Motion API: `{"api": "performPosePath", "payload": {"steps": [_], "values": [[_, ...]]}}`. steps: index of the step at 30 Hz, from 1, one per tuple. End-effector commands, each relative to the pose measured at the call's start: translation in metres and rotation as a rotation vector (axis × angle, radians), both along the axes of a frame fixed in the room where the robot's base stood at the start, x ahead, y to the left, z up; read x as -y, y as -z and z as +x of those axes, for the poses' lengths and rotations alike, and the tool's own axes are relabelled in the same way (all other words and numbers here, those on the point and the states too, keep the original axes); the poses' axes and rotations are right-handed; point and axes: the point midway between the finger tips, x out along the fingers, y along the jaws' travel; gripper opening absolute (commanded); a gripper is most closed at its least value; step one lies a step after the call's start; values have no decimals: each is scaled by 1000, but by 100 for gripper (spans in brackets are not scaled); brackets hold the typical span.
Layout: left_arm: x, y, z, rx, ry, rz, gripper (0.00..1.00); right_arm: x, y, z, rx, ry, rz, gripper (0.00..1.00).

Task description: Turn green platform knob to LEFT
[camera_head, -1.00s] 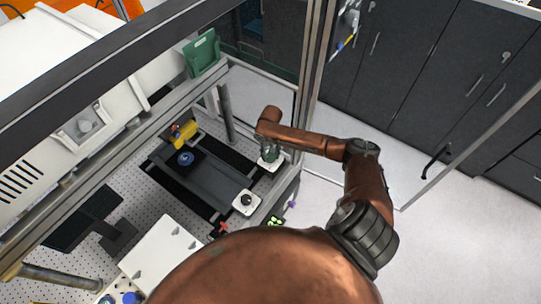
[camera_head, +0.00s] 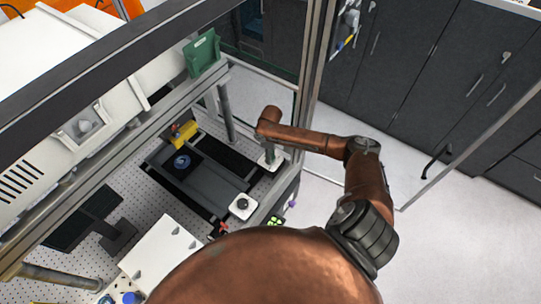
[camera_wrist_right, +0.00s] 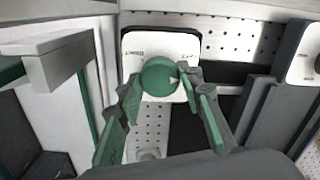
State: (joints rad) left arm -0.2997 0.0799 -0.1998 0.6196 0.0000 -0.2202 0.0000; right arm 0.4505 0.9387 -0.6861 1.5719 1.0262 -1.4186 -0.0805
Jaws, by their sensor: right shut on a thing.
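The green platform knob (camera_wrist_right: 159,76) is a round cap on a white plate (camera_wrist_right: 133,50) with small dark lettering too fine to read. A small white mark shows on the right side of its top. My right gripper (camera_wrist_right: 161,84) has its green-padded fingers on either side of the knob and is shut on it. In the head view my right gripper (camera_head: 270,152) reaches down over the white plate (camera_head: 276,165) at the stage's right end; the knob is mostly hidden there. My left gripper is not in view.
A white plate with a black knob (camera_head: 242,204) sits at the stage's near end. The dark stage (camera_head: 210,187) carries a blue round part (camera_head: 181,161) beside a yellow block (camera_head: 184,135). Frame posts (camera_head: 308,75) stand close to my right arm.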

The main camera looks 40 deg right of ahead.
Motion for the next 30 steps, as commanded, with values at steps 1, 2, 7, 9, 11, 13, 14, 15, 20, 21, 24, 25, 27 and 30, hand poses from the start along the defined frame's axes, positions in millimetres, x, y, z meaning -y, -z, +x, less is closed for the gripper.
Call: {"api": "performPosePath", "payload": {"steps": [1,2,7,9,11,13,14,15,20,21,24,25,27,30], "values": [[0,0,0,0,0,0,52,0,0,0,0,-42,0,10],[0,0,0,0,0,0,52,0,0,0,0,-67,0,10],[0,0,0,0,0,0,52,0,0,0,0,-194,0,10],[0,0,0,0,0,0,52,0,0,0,1,-238,0,10],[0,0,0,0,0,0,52,0,0,0,1,-270,0,10],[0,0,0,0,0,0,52,-1,0,0,1,-303,0,10],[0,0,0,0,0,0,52,-1,0,0,1,-314,0,10],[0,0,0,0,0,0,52,-1,0,0,1,-329,0,10],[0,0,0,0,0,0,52,-1,0,0,0,-367,1,10],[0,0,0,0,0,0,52,-1,0,0,0,-373,1,10],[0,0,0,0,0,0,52,-1,0,0,0,-383,1,10],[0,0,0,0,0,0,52,-1,0,0,0,-385,1,10],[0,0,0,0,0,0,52,-1,0,0,0,-386,1,10],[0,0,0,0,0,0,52,-1,0,0,0,-386,1,10]]}}
